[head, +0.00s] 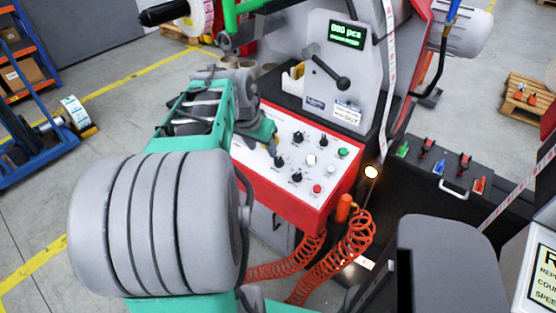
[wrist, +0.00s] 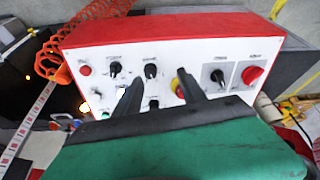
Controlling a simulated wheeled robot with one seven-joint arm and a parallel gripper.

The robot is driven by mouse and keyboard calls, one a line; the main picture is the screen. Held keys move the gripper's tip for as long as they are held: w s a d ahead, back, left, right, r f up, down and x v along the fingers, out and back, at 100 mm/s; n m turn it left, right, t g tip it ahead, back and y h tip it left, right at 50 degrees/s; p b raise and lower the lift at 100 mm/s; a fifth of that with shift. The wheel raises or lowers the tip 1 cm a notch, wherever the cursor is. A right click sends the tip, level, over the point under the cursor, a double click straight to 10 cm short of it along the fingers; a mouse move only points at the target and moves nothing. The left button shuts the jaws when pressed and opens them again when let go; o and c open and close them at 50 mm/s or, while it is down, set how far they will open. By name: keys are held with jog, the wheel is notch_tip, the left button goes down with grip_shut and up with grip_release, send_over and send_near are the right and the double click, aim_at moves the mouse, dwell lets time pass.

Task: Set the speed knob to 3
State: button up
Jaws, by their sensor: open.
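The white control panel (head: 262,178) on the red box carries several black knobs. Their labels are too small to read, so I cannot tell which one is the speed knob. Knobs show at the upper middle (head: 298,137), upper right (head: 324,141) and lower middle (head: 297,177). My gripper (head: 268,138) hangs over the panel's upper left part. In the wrist view, the two dark fingers (wrist: 160,84) are apart with nothing between them. One black knob (wrist: 151,71) lies just beyond the fingertips, near the left one. Another knob (wrist: 154,103) is partly hidden between the fingers.
Green (head: 343,152) and red (head: 317,188) buttons are on the panel. A grey lever (head: 327,72) stands behind the panel. Orange coiled hoses (head: 340,250) hang in front.

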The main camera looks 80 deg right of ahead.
aim_at(278, 159)
jog(key=shift+m, duration=0.4)
jog(key=s+d+f, duration=0.1)
jog(key=f, duration=0.1)
jog(key=s+d+f, duration=0.1)
jog(key=f, duration=0.2)
jog(key=s+d+f, duration=0.1)
jog(key=d+f, duration=0.1)
jog(key=shift+s+f, duration=0.15)
jog(key=shift+s, duration=0.05)
jog(key=shift+a, duration=0.1)
grip_shut()
